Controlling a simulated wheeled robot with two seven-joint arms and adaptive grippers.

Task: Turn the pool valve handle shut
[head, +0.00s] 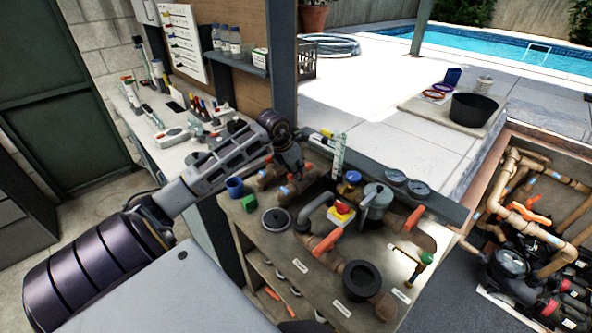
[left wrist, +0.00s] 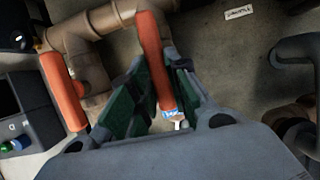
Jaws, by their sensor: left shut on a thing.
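An orange pool valve handle (left wrist: 153,45) on tan pipework lies lengthwise between the green-padded fingers of my left gripper (left wrist: 160,75) in the left wrist view. The fingers are shut on it, one on each side, and a small blue-and-white label shows near its lower end. In the head view my left gripper (head: 290,166) reaches down over the tan pipes at the back left of the bench and covers much of the handle. A second orange handle (left wrist: 63,92) stands to the left in the wrist view, apart from the fingers. My right gripper is not in view.
The bench (head: 322,285) carries more pipes, a grey canister (head: 376,202), a red-and-yellow knob (head: 342,210) and a black ring fitting (head: 362,280). A pipe pit (head: 530,220) is at right.

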